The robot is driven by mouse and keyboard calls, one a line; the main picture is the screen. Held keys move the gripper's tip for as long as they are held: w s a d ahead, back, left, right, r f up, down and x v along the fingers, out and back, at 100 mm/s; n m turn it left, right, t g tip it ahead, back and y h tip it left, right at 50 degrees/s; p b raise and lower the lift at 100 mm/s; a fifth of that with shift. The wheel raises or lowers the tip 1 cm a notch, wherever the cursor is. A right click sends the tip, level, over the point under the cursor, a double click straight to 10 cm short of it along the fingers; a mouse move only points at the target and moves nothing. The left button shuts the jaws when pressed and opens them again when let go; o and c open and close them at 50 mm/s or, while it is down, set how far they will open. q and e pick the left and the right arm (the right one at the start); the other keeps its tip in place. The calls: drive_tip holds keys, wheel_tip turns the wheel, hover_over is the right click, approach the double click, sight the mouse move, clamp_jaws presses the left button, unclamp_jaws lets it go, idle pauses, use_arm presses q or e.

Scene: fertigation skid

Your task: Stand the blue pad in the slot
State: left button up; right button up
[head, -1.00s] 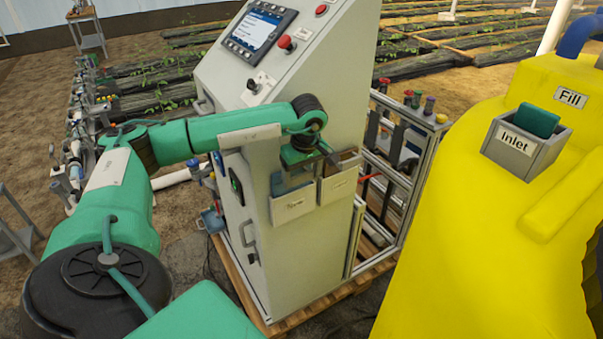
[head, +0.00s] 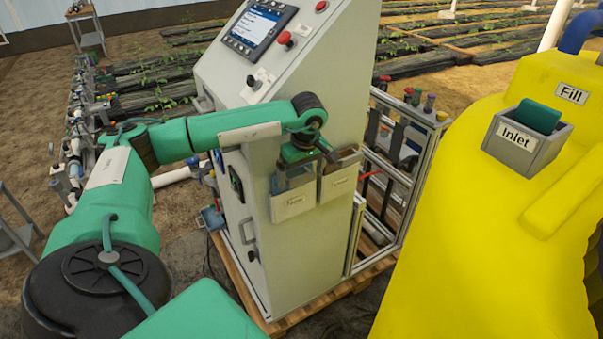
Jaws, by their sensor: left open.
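My left gripper (head: 300,170) hangs over two small pale pockets on the side of the grey control cabinet. It is open, with its fingers pointing down at the left pocket, labelled "New" (head: 293,206). Something bluish (head: 280,181) shows at that pocket's mouth; the gripper covers much of it, so I cannot tell whether the fingers touch it. The right pocket (head: 339,184) has a brownish inside and a label too small to read. A teal pad (head: 539,117) stands in the grey holder labelled "Inlet" (head: 548,157) on the yellow tank. My right gripper is not in view.
The grey cabinet (head: 300,265) with a screen and red buttons stands on a wooden pallet. The yellow tank (head: 450,240) fills the right side. A metal frame (head: 425,150) with coloured bottles is behind the cabinet.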

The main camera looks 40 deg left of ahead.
use_arm(q)
wheel_tip(320, 180, up, 14)
drive_tip(key=d+b, duration=0.2)
drive_tip(key=shift+s+f, duration=0.25)
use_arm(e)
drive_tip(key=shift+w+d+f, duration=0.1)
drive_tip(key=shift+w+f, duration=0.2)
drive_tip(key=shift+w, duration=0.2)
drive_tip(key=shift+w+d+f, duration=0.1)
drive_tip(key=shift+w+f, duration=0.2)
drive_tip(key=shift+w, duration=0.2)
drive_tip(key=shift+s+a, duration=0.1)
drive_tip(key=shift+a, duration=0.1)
